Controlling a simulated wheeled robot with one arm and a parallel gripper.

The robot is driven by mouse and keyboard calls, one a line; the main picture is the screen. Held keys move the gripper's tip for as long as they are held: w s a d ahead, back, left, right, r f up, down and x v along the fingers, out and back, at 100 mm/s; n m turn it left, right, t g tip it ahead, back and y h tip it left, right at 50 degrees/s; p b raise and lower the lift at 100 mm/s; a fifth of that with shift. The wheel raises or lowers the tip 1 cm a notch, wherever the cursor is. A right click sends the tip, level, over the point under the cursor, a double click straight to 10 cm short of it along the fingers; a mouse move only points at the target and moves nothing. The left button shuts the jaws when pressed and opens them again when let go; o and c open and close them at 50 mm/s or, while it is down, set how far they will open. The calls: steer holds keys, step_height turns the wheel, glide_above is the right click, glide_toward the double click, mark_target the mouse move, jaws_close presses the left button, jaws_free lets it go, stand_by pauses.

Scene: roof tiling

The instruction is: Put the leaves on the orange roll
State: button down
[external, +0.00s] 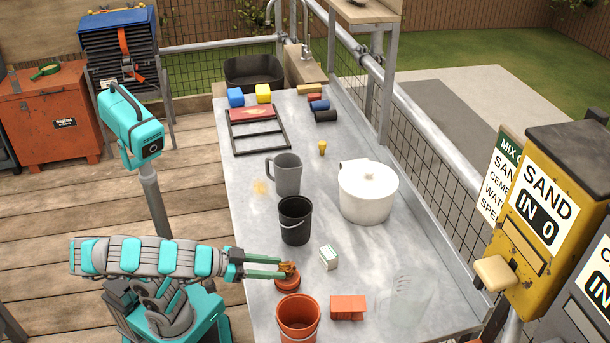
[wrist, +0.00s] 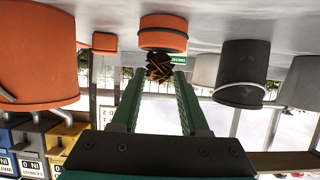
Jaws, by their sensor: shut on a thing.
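The orange roll (external: 287,284) lies flat on the grey metal table near its front left edge. It also shows at the top of the wrist view (wrist: 163,38), which is upside down. The leaves (external: 291,269) are a small brown clump, also seen in the wrist view (wrist: 160,71). My gripper (external: 284,269) is shut on the leaves and holds them at the top of the roll. I cannot tell whether the leaves touch the roll. The finger tips (wrist: 162,64) partly hide behind the clump in the wrist view.
An orange bucket (external: 298,320) stands close in front of the roll, with an orange block (external: 348,307) to its right. A small white-and-green box (external: 328,258) and a black bucket (external: 295,222) stand behind. A clear container (external: 405,302) is at the right. A white pot (external: 368,192) stands farther back.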

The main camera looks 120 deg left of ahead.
steer(key=shift+f, duration=0.2)
steer(key=shift+c, duration=2)
jaws_free()
steer(key=shift+r, duration=0.1)
steer(key=shift+r, duration=0.15)
steer(key=v, duration=1.2)
